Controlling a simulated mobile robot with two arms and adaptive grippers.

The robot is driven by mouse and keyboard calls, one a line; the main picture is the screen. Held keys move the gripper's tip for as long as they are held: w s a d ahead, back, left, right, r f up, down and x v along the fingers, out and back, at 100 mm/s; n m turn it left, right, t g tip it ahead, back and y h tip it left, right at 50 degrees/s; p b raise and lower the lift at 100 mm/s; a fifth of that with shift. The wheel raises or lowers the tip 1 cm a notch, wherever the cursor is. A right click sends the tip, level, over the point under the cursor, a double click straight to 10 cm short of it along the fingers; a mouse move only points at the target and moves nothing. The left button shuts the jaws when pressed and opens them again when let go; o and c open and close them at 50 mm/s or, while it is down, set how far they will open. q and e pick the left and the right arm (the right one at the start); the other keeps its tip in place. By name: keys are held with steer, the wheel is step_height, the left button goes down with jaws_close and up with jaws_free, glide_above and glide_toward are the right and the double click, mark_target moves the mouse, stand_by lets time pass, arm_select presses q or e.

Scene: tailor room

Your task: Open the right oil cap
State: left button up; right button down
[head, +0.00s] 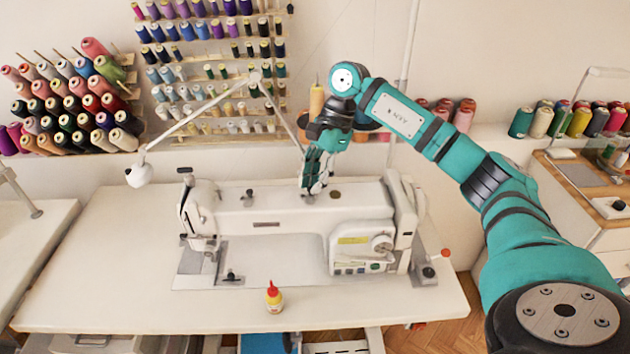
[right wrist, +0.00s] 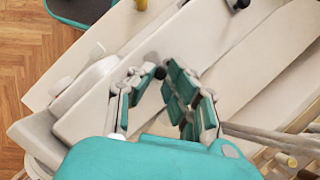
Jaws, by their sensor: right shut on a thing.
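A white sewing machine (head: 290,212) stands on the white table. My right gripper (head: 314,186) reaches down from above to the top of the machine's arm, right of its middle. In the right wrist view its fingers (right wrist: 163,76) close in on a small black knob, the right oil cap (right wrist: 160,72), and are shut on it. The fingers hide most of the cap in the head view. Another dark cap (head: 249,196) stands on the machine top to the left. My left gripper is out of view.
A yellow bottle with a red tip (head: 274,297) stands at the table's front. Spool racks (head: 205,70) cover the wall. The table's left part (head: 110,260) is clear.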

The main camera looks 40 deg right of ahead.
stand_by(0.5)
steer(key=c, duration=1.3)
jaws_free()
steer(key=shift+a, duration=0.1)
steer(key=shift+r, duration=0.1)
steer(key=v, duration=1.1)
steer(key=shift+w+d+r, duration=0.15)
steer(key=shift+d+r, duration=0.1)
steer(key=shift+r, duration=0.05)
steer(key=shift+f, duration=0.1)
